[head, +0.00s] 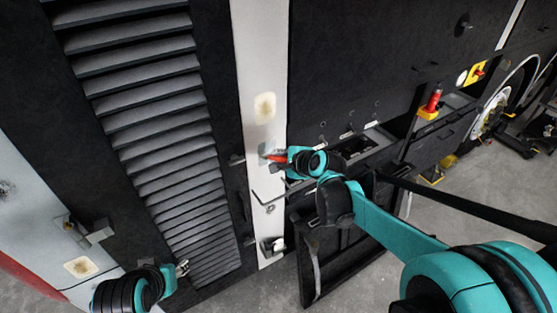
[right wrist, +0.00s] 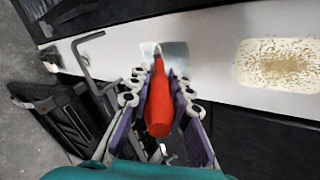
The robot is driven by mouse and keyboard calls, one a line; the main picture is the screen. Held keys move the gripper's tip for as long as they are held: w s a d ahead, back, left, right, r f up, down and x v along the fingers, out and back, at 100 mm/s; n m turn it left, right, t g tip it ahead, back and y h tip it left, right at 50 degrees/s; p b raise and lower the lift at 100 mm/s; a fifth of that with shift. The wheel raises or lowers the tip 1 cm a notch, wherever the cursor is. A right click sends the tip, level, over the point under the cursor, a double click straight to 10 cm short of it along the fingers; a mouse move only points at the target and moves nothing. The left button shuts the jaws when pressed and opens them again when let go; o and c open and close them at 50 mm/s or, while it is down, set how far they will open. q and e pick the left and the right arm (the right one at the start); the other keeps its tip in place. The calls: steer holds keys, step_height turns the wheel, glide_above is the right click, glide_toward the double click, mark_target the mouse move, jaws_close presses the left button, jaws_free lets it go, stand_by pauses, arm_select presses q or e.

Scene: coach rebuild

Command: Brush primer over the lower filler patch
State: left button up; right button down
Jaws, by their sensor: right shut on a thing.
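My right gripper (head: 285,157) is shut on a red-handled brush (right wrist: 159,105). The brush points at the white upright strip (head: 262,60). Its tip is at a grey, smooth-looking patch (right wrist: 176,54), lower on the strip; I cannot tell whether it touches. The grey patch also shows in the head view (head: 266,148), partly hidden by the brush and gripper. Above it on the strip is a tan, speckled filler patch (head: 264,107), which lies to the right in the right wrist view (right wrist: 277,63). My left gripper (head: 182,268) is at the lower left, small, its jaws unclear.
A dark slatted panel (head: 150,110) stands left of the strip. An L-shaped metal rod (right wrist: 88,48) sticks out near the grey patch. A dark frame (head: 312,262) stands below my right arm. Another tan patch (head: 81,267) is on the pale panel at left.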

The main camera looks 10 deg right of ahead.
step_height(320, 180, up, 3)
steer(key=shift+s+f+p, duration=0.1)
steer(key=shift+f+p, duration=0.05)
steer(key=shift+p, duration=0.6)
steer(key=shift+f+b, duration=1.9)
steer(key=shift+f, duration=0.2)
steer(key=shift+r, duration=0.1)
steer(key=shift+d, duration=0.1)
steer(key=shift+s+d+p, duration=0.2)
steer(key=shift+s+d, duration=0.1)
steer(key=shift+s, duration=0.6)
steer(key=shift+s+d+p, duration=0.2)
steer(key=shift+s+d, duration=0.15)
steer(key=shift+s, duration=0.55)
steer(key=shift+s+d+p, duration=0.2)
steer(key=shift+s+d, duration=0.1)
steer(key=shift+s, duration=0.7)
